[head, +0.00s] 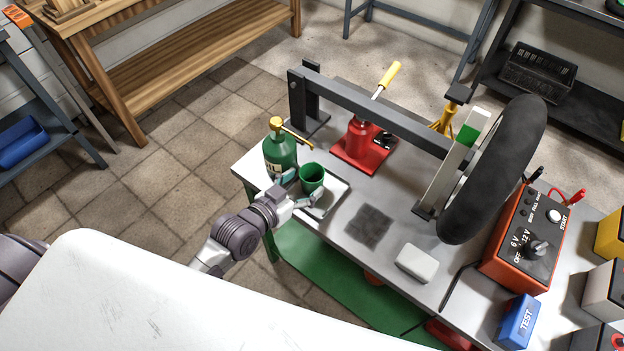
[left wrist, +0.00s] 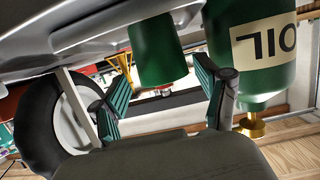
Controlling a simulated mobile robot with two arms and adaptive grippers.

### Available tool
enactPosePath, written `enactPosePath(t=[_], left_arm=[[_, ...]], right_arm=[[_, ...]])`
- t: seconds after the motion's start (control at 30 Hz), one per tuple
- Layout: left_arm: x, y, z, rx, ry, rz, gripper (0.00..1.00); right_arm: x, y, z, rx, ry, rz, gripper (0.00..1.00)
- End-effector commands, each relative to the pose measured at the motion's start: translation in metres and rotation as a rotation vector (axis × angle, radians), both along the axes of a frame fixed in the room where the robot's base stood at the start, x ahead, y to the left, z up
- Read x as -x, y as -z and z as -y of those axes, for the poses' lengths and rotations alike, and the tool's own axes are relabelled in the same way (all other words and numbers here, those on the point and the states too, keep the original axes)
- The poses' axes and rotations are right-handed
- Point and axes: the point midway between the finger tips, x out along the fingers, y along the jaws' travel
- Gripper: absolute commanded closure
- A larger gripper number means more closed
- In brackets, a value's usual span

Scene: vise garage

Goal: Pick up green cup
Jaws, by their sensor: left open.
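The green cup (head: 312,175) stands upright on a pale tray (head: 333,194) at the left end of the grey workbench. My left gripper (head: 301,189) reaches in from the left, its open fingers on either side of the cup's near part. In the left wrist view, which is upside down, the cup (left wrist: 160,52) shows just beyond and between the teal-padded fingers of the left gripper (left wrist: 150,84). I cannot tell if either finger touches it. My right gripper is not in view.
A green oil bottle (head: 281,152) with a brass top stands close beside the cup and left finger. A red jack (head: 361,138) stands behind on the bench. A wheel (head: 492,170) and a red charger box (head: 522,238) are to the right. A white surface (head: 170,300) fills the foreground.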

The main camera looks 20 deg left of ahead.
Motion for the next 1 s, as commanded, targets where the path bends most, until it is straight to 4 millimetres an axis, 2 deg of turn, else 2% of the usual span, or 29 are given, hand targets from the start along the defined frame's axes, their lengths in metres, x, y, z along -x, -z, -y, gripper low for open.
enactPosePath(t=[0.2, 0.3, 0.53, 0.83, 1.0], left_arm=[[-0.031, 0.009, 0.01, 0.002, -0.001, 0.001, 0.25], [-0.037, 0.012, 0.012, 0.002, 0.0, 0.002, 0.25], [-0.037, 0.012, 0.012, 0.0, 0.0, 0.001, 0.25], [-0.037, 0.013, 0.012, 0.0, 0.0, 0.0, 0.74], [-0.037, 0.012, 0.012, 0.0, 0.0, 0.001, 0.74]], right_arm=[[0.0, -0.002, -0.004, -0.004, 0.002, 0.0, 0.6], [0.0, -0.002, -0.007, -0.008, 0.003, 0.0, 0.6], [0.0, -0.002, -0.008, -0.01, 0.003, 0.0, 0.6], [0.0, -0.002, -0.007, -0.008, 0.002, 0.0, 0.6], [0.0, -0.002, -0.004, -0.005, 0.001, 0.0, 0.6]])
